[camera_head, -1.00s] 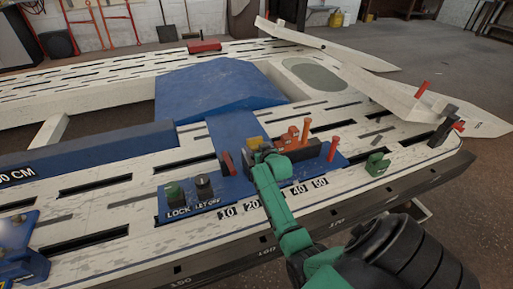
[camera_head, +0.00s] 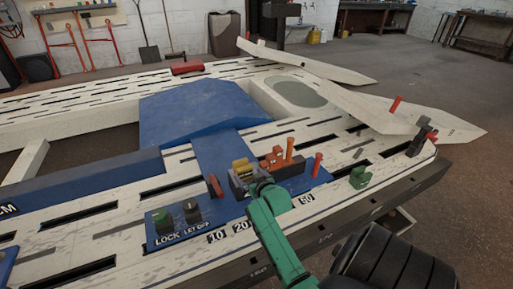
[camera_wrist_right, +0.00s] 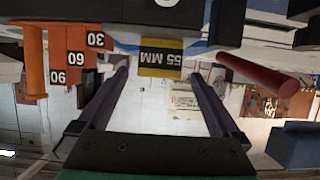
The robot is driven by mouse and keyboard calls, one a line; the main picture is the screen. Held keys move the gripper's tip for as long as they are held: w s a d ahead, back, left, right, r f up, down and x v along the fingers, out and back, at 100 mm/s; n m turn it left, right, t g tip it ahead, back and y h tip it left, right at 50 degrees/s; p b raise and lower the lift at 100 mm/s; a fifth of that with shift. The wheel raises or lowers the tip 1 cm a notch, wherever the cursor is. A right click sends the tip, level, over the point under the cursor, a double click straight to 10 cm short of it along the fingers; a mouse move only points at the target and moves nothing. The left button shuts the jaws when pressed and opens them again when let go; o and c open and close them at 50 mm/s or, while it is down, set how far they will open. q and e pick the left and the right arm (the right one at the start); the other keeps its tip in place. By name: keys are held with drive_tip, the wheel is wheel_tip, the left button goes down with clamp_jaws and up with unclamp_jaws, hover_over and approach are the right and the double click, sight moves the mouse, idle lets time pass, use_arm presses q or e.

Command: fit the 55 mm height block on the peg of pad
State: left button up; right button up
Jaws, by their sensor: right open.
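The 55 mm height block, dark with a yellow label, shows in the head view (camera_head: 240,165) and the right wrist view (camera_wrist_right: 161,57), where its label reads upside down. It stands among the pegs on the blue panel (camera_head: 175,236). My right gripper (camera_wrist_right: 160,85) is open. Its fingers reach toward the block, one to each side in the picture; I cannot tell whether they touch it. In the head view its green arm covers part of the panel. I cannot tell which peg belongs to the pad. My left gripper is not in view.
An orange stepped block (camera_wrist_right: 80,55) marked 30, 60 and 90 and an orange peg (camera_head: 289,150) stand beside the height block. A red rod (camera_wrist_right: 262,75) is on its other side. A red peg (camera_head: 317,165) and a green block (camera_head: 360,178) are farther right on the slotted bench.

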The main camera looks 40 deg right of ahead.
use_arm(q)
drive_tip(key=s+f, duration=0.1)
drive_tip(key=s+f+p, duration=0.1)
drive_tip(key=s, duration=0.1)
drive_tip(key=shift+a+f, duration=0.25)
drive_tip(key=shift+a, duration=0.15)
use_arm(e)
drive_tip(key=v, duration=0.7)
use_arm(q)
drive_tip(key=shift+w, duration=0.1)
use_arm(e)
drive_tip(key=shift+w, duration=0.1)
